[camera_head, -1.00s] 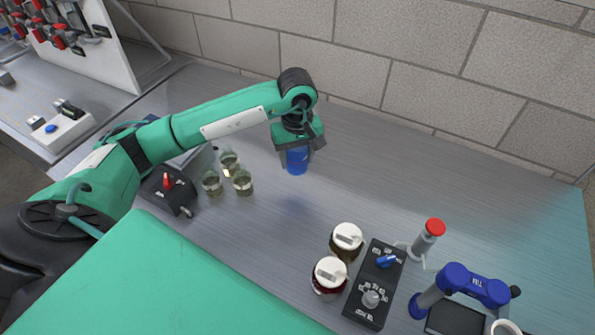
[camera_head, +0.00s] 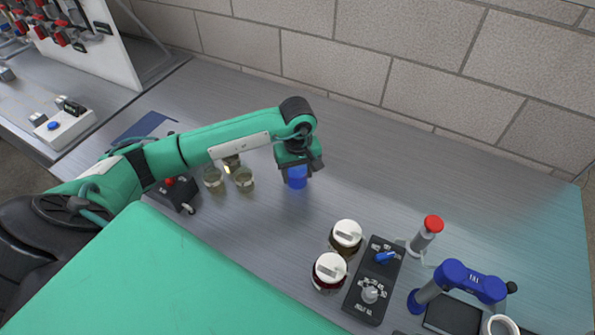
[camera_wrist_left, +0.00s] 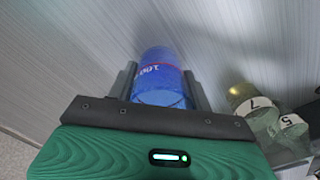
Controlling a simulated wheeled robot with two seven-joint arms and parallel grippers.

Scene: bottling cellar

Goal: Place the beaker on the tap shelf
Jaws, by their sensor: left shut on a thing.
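My left gripper (camera_head: 298,168) is shut on a blue cylindrical vessel (camera_head: 297,180), which I take to be the beaker. The left wrist view shows the vessel (camera_wrist_left: 160,78) between the two fingers (camera_wrist_left: 160,88), with white lettering and a thin red band. Whether its base touches the bench is unclear. A blue tap-like stand (camera_head: 470,281) is at the lower right, with a dark flat plate (camera_head: 453,315) under its arm that may be the tap shelf. My right gripper does not show.
Several small numbered glass jars (camera_head: 244,180) stand left of the gripper, one partly behind my arm. Two white-lidded jars (camera_head: 346,236), a dark control box (camera_head: 373,285) and a red-topped post (camera_head: 432,225) stand between the vessel and the blue stand. The bench's back right is clear.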

